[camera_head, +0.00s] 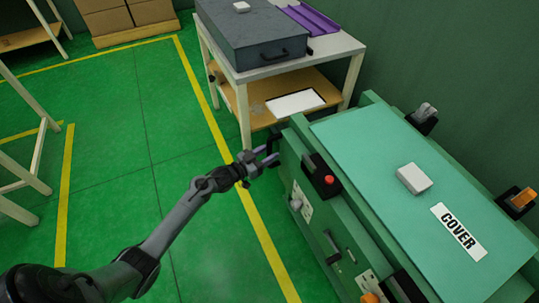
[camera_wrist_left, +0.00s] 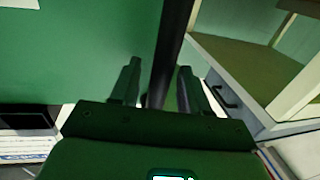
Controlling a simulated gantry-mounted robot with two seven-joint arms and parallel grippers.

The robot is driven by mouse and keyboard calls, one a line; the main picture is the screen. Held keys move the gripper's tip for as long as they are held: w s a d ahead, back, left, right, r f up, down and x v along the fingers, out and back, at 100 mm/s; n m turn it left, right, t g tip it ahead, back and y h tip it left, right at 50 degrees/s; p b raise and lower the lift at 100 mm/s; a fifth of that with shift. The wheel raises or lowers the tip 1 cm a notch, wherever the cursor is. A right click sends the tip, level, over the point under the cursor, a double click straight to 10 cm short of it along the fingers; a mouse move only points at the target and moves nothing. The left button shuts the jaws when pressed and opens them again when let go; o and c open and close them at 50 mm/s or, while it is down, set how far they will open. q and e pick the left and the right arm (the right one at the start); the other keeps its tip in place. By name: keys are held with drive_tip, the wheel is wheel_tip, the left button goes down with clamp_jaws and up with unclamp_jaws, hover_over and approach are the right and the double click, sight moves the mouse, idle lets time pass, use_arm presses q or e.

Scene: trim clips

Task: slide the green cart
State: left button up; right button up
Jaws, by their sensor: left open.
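The green cart (camera_head: 352,215) stands at the right in the head view. It has a lighter green top with a COVER label (camera_head: 458,231). A dark handle (camera_head: 273,141) sticks out at its far left corner. My left gripper (camera_head: 266,155) is at this handle, with its jaws open. In the left wrist view, a dark upright bar (camera_wrist_left: 172,50), apparently the handle, shows between the open fingers (camera_wrist_left: 158,82). I cannot tell whether they touch it. The cart's green side (camera_wrist_left: 90,50) fills the left of that view. My right gripper is not in view.
A white-topped table (camera_head: 335,45) with a dark case (camera_head: 250,40) and purple tray (camera_head: 311,18) stands just beyond the cart. The cart's side carries a red button (camera_head: 329,180). Green floor (camera_head: 110,130) with yellow lines lies clear to the left.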

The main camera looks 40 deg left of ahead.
use_arm(q)
drive_tip(key=shift+w+d, duration=0.1)
drive_tip(key=shift+w, duration=0.25)
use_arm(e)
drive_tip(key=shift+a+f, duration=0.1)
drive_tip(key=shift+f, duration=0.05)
use_arm(q)
clamp_jaws()
